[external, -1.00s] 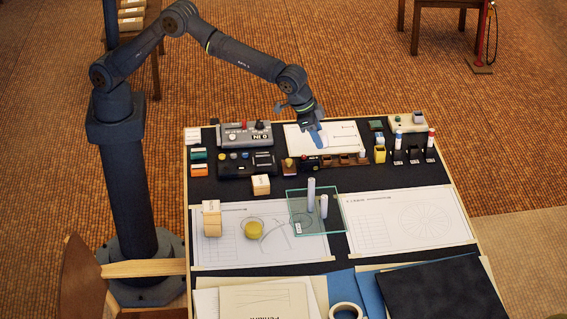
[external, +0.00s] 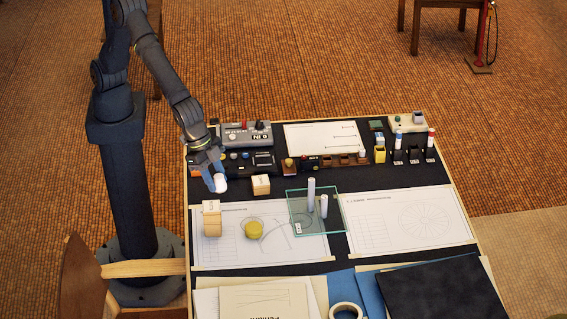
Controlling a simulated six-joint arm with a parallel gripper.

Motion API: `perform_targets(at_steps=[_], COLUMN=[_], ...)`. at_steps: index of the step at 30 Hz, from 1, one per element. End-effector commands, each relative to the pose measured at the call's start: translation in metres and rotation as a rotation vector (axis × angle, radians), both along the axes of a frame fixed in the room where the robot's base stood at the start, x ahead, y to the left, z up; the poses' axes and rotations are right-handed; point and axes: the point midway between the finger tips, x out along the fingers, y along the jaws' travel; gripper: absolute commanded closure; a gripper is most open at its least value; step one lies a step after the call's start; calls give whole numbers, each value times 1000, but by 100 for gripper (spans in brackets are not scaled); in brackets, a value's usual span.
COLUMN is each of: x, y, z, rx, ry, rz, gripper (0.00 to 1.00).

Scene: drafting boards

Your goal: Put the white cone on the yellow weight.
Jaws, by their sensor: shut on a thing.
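My gripper (external: 217,179) is shut on the white cone (external: 221,183). It holds the cone above the left part of the board, up and to the left of the yellow weight in the picture. Only part of the cone shows between the fingers. The yellow weight (external: 254,230) is a short round block on the left drawing sheet, with nothing on top of it.
A wooden block stack (external: 212,220) stands left of the weight, and another wooden block (external: 261,185) lies behind it. A clear plate (external: 300,233) with two white cylinders (external: 311,193) is to the right. Control boxes (external: 245,134) line the back.

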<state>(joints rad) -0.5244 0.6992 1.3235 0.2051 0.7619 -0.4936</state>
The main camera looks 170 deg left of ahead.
Motion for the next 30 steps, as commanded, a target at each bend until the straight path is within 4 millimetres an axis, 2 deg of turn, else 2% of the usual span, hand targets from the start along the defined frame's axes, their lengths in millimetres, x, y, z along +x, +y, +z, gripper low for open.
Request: perform_targets(at_steps=[1, 4, 6, 10, 16, 20, 27, 30], x=[2, 4, 3, 3, 3, -1, -8, -10], y=[-11, -28, -26, -25, -19, 3, 58, 76], z=[0, 0, -16, -34, -54, -69, -101, -112], rx=[0, 0, -3, -3, -1, -2, -1, -2], ry=[0, -1, 3, 2, 1, 1, 0, 0], rz=[-15, -37, -32, -33, -31, -27, -27, -29], gripper=[87, 87, 87, 87, 87, 87, 87, 87])
